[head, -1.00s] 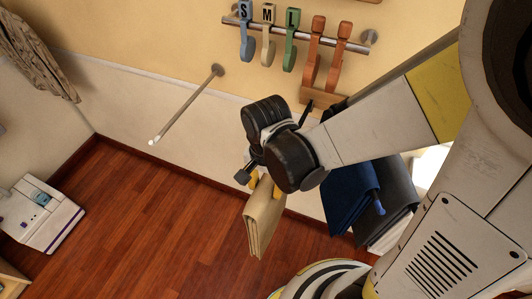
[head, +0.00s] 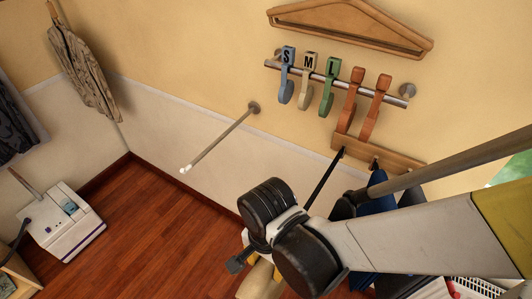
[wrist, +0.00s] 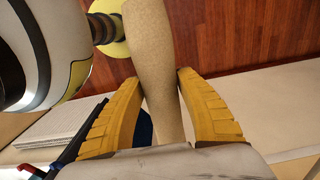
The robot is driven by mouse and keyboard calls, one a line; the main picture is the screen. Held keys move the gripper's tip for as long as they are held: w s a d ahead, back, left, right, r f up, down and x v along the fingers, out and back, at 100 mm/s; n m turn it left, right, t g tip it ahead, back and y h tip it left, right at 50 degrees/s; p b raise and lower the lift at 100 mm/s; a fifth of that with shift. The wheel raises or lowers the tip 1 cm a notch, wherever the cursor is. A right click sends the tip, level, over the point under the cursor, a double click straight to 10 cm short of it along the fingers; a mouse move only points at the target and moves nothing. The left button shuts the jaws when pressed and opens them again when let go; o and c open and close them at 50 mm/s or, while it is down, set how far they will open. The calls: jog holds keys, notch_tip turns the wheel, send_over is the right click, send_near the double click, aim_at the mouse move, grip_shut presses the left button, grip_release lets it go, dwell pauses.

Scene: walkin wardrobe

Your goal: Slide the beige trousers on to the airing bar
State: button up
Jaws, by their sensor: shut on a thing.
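The beige trousers (wrist: 155,60) are between the two yellow fingers of my gripper (wrist: 162,100) in the wrist view, which is shut on them. In the head view the trousers (head: 258,283) show only in part at the bottom edge, below my wrist. The airing bar (head: 218,140) is a thin grey rod with a pale tip, sticking out from the wall. Its free end points down and left. My gripper (head: 252,262) is below and right of that free end in the picture, apart from it. The trousers do not touch the bar.
Above right, a wall rail (head: 390,98) carries size markers and orange hangers. A wooden hanger (head: 350,22) is higher up. Dark blue folded garments (head: 375,205) are partly hidden behind my arm. A jacket (head: 82,70) hangs at left; a white box (head: 62,222) stands on the floor. The space around the bar's tip looks clear.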

aim_at(242, 297)
jog(key=shift+s+a, duration=0.95)
jog(key=shift+s, duration=0.25)
jog(key=shift+s+a, duration=0.9)
jog(key=shift+s, duration=0.3)
jog(key=shift+s+a, duration=0.95)
jog(key=shift+s, duration=0.25)
jog(key=shift+w, duration=0.1)
